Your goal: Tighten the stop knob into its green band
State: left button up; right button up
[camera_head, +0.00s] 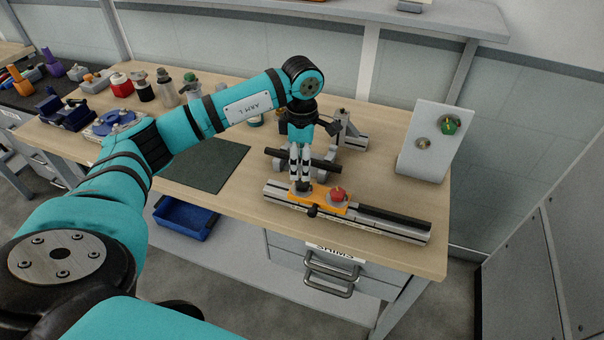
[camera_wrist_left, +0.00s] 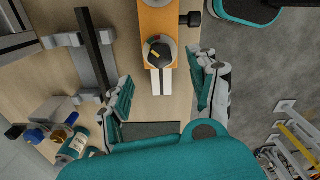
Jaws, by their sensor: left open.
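An orange carriage (camera_head: 321,194) sits on a metal rail (camera_head: 384,223). A dark round knob (camera_head: 303,187) on the carriage lies under my left gripper (camera_head: 300,180). In the left wrist view this knob (camera_wrist_left: 158,51) has a yellow pointer on a grey dial with a bit of red; I cannot make out a green band there. My left gripper (camera_wrist_left: 164,75) is open, its fingers apart and pointing down, with the knob just beyond and between the fingertips. I cannot tell whether they touch it. A black side knob (camera_wrist_left: 190,19) sticks out of the carriage. My right gripper is not in view.
A red knob (camera_head: 338,194) stands on the carriage's right end. A dark bar on a fixture (camera_head: 325,166) lies just behind the rail. A white panel (camera_head: 428,146) with round knobs stands at right. Bottles and tools line the left. A dark mat (camera_head: 205,165) is bare.

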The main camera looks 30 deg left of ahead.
aim_at(302, 182)
pick_arm(q)
jog(key=shift+r, duration=2.75)
